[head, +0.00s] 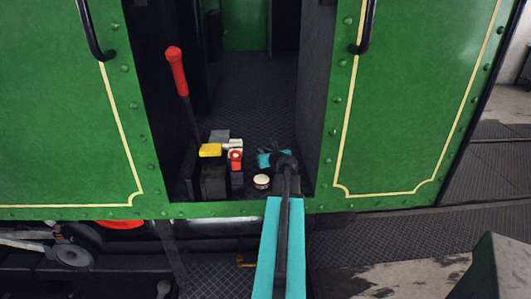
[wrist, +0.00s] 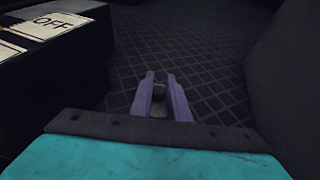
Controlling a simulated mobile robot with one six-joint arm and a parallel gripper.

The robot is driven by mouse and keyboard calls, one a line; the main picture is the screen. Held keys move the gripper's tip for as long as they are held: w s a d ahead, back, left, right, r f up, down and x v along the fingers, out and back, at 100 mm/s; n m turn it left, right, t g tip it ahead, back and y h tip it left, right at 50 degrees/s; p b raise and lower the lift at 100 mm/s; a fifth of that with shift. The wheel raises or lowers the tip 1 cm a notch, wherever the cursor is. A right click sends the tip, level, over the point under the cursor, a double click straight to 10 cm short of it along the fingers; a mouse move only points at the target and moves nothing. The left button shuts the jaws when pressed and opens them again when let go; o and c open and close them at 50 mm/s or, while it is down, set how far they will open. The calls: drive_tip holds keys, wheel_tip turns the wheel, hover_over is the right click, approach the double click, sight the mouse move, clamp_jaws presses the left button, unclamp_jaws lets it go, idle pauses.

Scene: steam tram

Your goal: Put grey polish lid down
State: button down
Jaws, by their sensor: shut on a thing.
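My gripper (wrist: 160,88) is shut on a small dark grey thing, which looks like the grey polish lid (wrist: 158,93). Only a little of it shows between the two purplish fingers in the wrist view. The ribbed dark floor lies beyond the fingertips; I cannot tell the gap between lid and floor. In the head view my gripper (head: 268,158) is inside the doorway, just behind and right of a small round tin with a pale top (head: 262,181). The held lid cannot be made out there.
Left of the tin stand dark blocks with yellow (head: 210,150), white and red (head: 236,156) tops. Green panels (head: 415,110) flank the doorway. An "OFF" label (wrist: 55,25) shows at left in the wrist view. Floor farther in is clear.

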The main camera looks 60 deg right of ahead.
drive_tip(key=shift+f, duration=0.2)
drive_tip(key=c, duration=1.7)
unclamp_jaws()
drive_tip(key=shift+r, duration=0.15)
drive_tip(key=shift+b+v, duration=0.4)
drive_tip(key=shift+v, duration=4.25)
drive_tip(key=shift+f+b, duration=0.25)
drive_tip(key=shift+b, duration=0.85)
drive_tip(key=b, duration=0.3)
drive_tip(key=shift+s+a+r, duration=0.15)
drive_tip(key=shift+s+r, duration=0.1)
drive_tip(key=shift+s, duration=0.05)
drive_tip(key=b+v, duration=0.1)
drive_tip(key=b, duration=0.5)
drive_tip(key=shift+s+a+b, duration=0.15)
drive_tip(key=shift+s+b, duration=0.05)
drive_tip(key=shift+b, duration=0.2)
